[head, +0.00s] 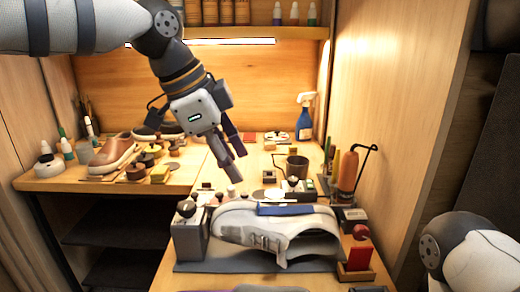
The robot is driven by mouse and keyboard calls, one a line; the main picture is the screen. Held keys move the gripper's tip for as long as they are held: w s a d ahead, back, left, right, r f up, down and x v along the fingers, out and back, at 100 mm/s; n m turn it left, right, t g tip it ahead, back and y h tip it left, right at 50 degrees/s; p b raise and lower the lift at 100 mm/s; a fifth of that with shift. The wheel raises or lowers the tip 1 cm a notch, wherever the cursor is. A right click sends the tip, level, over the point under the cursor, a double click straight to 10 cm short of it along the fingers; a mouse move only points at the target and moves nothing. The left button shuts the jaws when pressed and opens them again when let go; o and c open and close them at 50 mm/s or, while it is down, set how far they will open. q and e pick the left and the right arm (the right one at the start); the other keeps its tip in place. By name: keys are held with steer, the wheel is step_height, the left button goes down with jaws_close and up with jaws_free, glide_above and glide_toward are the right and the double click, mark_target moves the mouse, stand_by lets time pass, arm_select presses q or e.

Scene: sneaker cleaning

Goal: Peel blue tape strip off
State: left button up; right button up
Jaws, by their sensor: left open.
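A white and grey sneaker (262,233) lies on a dark grey mat (225,267) on the front bench, held close between small fixtures. A blue tape strip (286,209) lies along the sneaker's upper edge. My left gripper (238,167) hangs above and behind the sneaker, up and to the left of the tape. It is open and empty, with its fingers pointing down and apart from the tape.
A grey block (188,240) with a dark knob stands left of the sneaker, and a red block (358,259) stands right. Behind are a dark cup (297,167), a blue spray bottle (304,118) and an orange-brown bottle (348,171). A brown shoe (113,154) sits on the left bench.

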mark_target(258, 205)
arm_select(q)
steer(key=x, duration=1.1)
steer(key=shift+f+b, duration=0.35)
steer(key=shift+f, duration=0.1)
jaws_close()
